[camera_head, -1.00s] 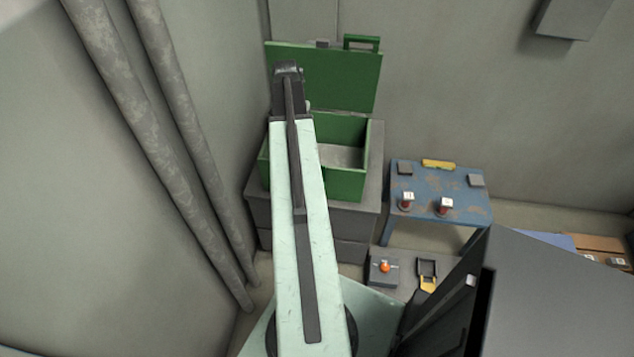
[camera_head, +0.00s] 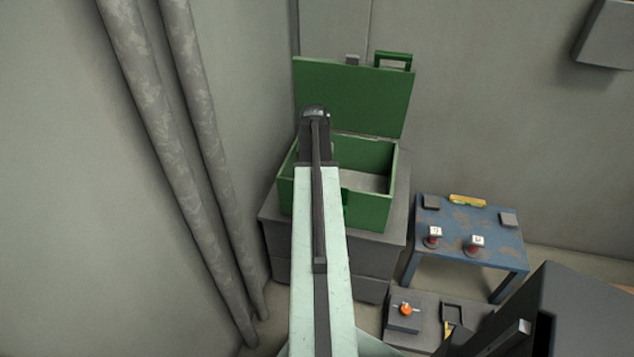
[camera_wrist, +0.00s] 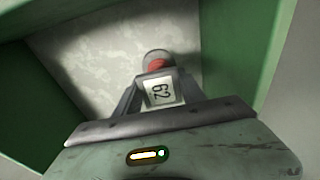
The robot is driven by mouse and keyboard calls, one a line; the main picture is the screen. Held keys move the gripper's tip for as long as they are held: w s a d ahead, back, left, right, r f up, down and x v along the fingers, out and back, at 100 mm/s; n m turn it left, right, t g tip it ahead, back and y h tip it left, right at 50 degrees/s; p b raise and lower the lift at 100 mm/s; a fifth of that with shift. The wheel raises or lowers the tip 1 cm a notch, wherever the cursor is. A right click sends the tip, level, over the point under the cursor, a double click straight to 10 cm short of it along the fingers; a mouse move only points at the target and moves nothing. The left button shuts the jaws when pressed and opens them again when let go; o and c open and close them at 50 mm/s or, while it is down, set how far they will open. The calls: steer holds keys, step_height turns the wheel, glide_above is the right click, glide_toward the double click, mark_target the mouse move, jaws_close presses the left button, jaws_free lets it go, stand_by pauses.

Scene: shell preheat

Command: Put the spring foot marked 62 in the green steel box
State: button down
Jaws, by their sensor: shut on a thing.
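The green steel box (camera_head: 372,211) stands open on a grey cabinet in the head view, with its lid raised at the back. My gripper (camera_wrist: 160,82) is shut on the spring foot marked 62 (camera_wrist: 161,91). The foot shows a white tag with 62 and a reddish part beyond it. In the wrist view, the green walls of the box (camera_wrist: 32,108) stand on both sides and its pale grey floor lies beyond the foot. The gap to the floor is unclear. In the head view my arm hides the foot and the jaws.
A blue table (camera_head: 455,222) at the right carries two tagged red feet (camera_head: 434,237), grey blocks and a yellow item (camera_head: 467,201). A low grey unit with an orange knob (camera_head: 406,309) stands in front. Pipes (camera_head: 190,160) run along the left wall.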

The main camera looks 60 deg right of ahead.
step_height(320, 180, down, 3)
steer(key=shift+f+b, duration=0.2)
steer(key=shift+b, duration=1)
steer(key=shift+r, duration=0.25)
steer(key=shift+f, duration=0.2)
steer(key=c, duration=0.7)
jaws_free()
steer(key=r+p, duration=0.4)
steer(key=a+r+p, duration=0.1)
steer(key=r+p, duration=0.7)
steer(key=shift+s+a+r+p, duration=0.2)
steer(key=shift+s+r+p, duration=0.05)
steer(key=shift+p, duration=0.05)
